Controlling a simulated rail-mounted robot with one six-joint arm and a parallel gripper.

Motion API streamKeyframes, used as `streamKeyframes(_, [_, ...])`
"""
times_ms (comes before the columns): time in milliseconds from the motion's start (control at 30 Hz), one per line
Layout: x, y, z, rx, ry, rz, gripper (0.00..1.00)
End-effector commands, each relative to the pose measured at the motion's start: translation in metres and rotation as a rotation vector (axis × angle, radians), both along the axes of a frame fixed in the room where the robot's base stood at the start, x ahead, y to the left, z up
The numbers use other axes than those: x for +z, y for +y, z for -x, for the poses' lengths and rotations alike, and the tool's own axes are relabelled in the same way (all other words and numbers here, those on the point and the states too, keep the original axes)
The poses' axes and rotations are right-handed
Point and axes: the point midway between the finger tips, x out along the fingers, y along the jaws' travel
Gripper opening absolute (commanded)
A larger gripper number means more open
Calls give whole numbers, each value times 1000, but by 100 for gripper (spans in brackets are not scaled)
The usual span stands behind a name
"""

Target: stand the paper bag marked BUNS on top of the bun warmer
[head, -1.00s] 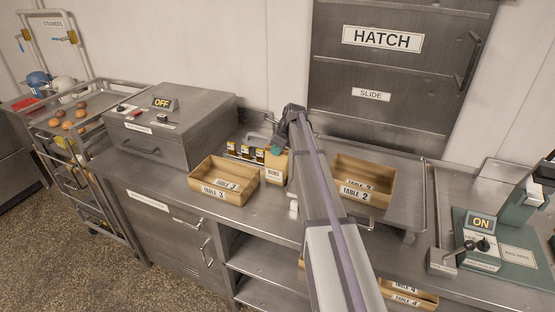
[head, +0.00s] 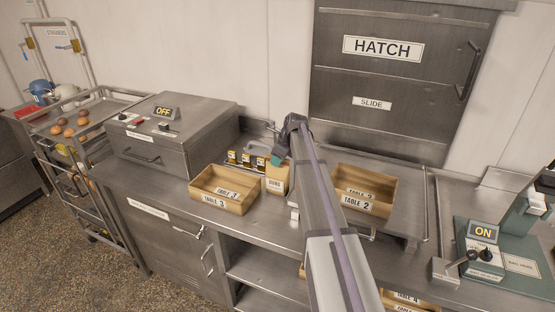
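The paper bag marked BUNS (head: 276,181) is a small tan bag standing upright on the steel counter, just right of the TABLE 3 tray. My gripper (head: 276,160) is right at the top of the bag, its teal fingertip at the bag's upper edge. My arm hides the far side of the fingers, so I cannot tell whether they grip the bag. A steel box (head: 205,122) with a front handle and an OFF sign stands at the left of the counter. It looks like the bun warmer, but its small labels are unreadable.
The OFF sign (head: 164,113) and a knob sit on the box's top; its right part is bare. Small dark jars (head: 247,160) stand behind the TABLE 3 tray (head: 240,207). The TABLE 2 tray (head: 388,188) is right of my arm. A trolley (head: 104,192) stands left.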

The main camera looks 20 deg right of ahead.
Motion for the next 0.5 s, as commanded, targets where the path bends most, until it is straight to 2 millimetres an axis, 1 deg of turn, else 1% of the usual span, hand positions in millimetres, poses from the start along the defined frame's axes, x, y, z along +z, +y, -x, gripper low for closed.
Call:
streamKeyframes(33, [14, -2, 3, -1, 0, 0, 31])
streamKeyframes(167, [44, -9, 11, -1, 0, 0, 31])
streamKeyframes(300, [82, -18, 21, -2, 1, -1, 31])
streamKeyframes(400, [102, -25, 28, -1, 0, 0, 31])
streamKeyframes(500, [111, -29, 32, -1, 0, 0, 31])
